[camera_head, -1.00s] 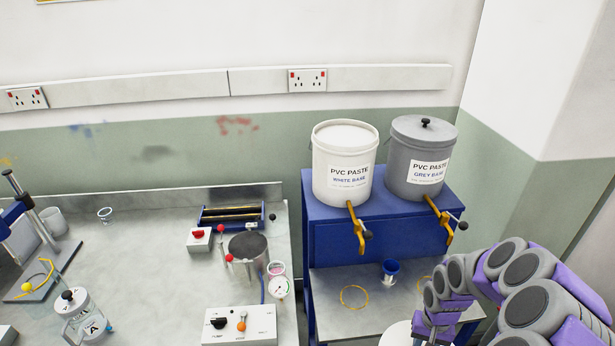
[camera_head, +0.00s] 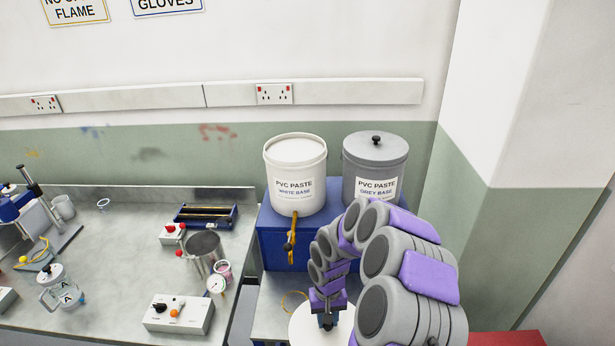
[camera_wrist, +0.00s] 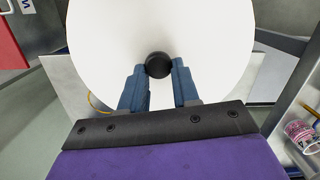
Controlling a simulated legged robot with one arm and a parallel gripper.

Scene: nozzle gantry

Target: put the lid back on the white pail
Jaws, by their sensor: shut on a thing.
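The white pail (camera_head: 296,180), labelled PVC PASTE WHITE BASE, stands open on the blue stand, with a brass tap at its front. My gripper (camera_head: 327,318) is low in front of the stand in the head view. In the wrist view my gripper (camera_wrist: 159,74) is shut on the black knob (camera_wrist: 158,65) of the round white lid (camera_wrist: 200,30). The lid also shows in the head view (camera_head: 305,335), partly cut off by the bottom edge. It is held below and to the right of the pail, apart from it. My arm hides part of the stand.
The grey pail (camera_head: 375,160), with its own lid on, stands right beside the white pail on the blue stand (camera_head: 272,238). A workbench at left holds a metal pot (camera_head: 204,250), a control box (camera_head: 180,314) and a glass jar (camera_head: 62,290). The wall is close behind the pails.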

